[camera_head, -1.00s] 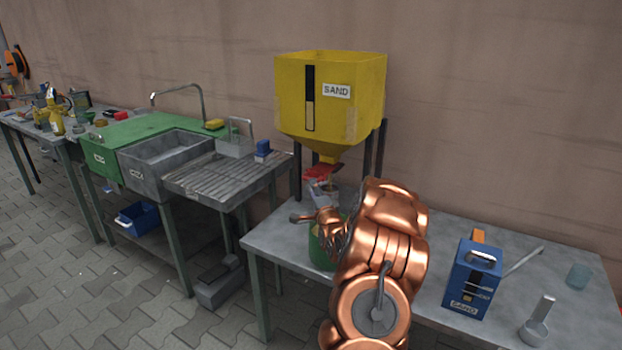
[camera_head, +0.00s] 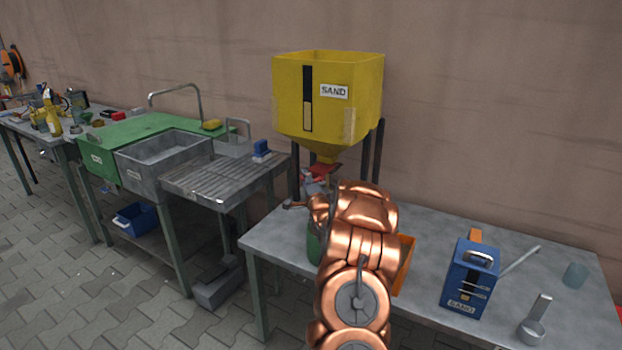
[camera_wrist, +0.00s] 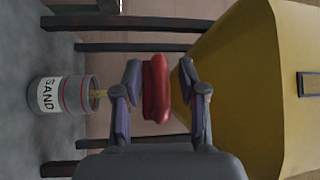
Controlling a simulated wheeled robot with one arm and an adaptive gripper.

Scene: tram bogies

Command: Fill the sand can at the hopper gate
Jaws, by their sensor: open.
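The yellow sand hopper (camera_head: 345,95), labelled SAND, stands at the back of the right table. Its red gate handle (camera_wrist: 156,88) shows in the wrist view below the hopper's outlet (camera_head: 322,158). My gripper (camera_wrist: 160,78) is open, its fingers on either side of the red handle with small gaps visible. The sand can (camera_wrist: 60,95), a grey cylinder with a SAND label and a red band, stands under the gate in the wrist view. A tan streak (camera_wrist: 97,93) shows at its mouth; whether this is flowing sand I cannot tell. My arm hides the can in the head view.
A green container (camera_head: 313,245) and an orange object (camera_head: 404,268) flank my arm. Dark hopper legs (camera_wrist: 130,22) stand close around the gripper.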

